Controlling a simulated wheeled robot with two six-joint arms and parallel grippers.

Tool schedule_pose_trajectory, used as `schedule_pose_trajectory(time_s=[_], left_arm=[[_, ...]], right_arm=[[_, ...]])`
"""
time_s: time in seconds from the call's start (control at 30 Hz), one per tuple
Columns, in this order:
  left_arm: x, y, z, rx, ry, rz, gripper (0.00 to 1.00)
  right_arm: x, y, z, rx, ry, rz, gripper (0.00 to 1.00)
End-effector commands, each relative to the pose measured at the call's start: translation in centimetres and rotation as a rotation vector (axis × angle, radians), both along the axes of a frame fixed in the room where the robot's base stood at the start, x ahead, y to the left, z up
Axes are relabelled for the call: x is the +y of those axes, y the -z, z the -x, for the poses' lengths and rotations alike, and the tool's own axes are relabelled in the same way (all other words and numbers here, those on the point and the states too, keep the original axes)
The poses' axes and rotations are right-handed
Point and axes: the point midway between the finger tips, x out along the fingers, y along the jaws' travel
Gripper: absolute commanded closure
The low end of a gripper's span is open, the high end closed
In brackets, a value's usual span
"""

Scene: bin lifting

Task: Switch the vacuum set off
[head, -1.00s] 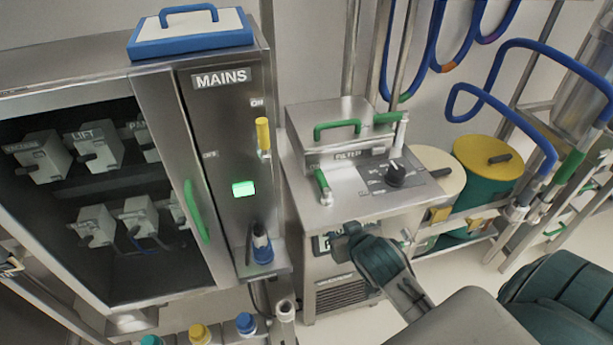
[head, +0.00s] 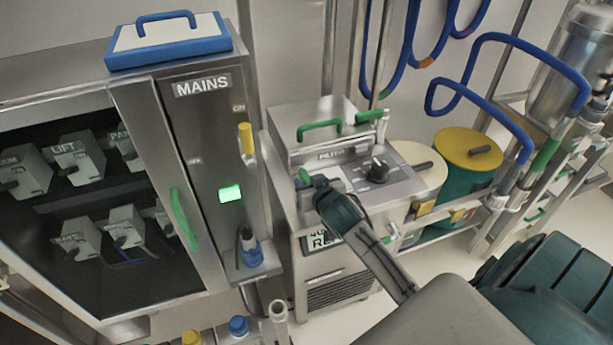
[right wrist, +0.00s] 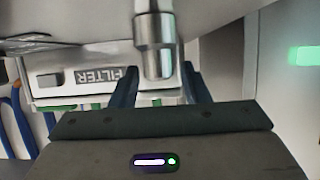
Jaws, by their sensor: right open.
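The vacuum set is a steel cabinet (head: 285,170) right of the mains panel. Its sloped top carries a black rotary knob (head: 378,170) on a grey marked plate. A small green-tipped lever (head: 304,177) stands at the left front of that top. My right gripper (head: 318,190) is at this lever, its arm covering part of the cabinet front. In the right wrist view its two dark fingers (right wrist: 160,72) are open, with a metal cylindrical stem (right wrist: 154,45) between or just beyond them; contact cannot be told. My left gripper is not in view.
The mains panel (head: 205,130) has a lit green lamp (head: 230,193) and a yellow lever (head: 246,138). A FILTER label (right wrist: 100,77) shows in the right wrist view. Drums with a yellow lid (head: 468,148) and blue hoses (head: 500,45) stand at the right.

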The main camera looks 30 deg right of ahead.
Motion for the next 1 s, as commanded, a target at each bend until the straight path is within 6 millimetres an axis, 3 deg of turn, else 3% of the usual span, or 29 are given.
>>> schedule_pose_trajectory(time_s=[0.2,0.57,0.77,1.0], left_arm=[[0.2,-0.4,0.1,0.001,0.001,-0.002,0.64],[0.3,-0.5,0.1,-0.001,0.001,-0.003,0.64],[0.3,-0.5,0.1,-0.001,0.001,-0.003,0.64],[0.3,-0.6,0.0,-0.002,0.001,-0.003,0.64]], right_arm=[[-0.5,0.9,-2.3,0.000,0.000,0.000,0.58],[-0.6,1.2,-2.7,0.000,0.000,0.001,0.58],[-0.6,1.2,-2.7,0.000,0.000,0.001,0.97],[-0.7,1.2,-2.7,0.001,0.010,0.001,1.00]])
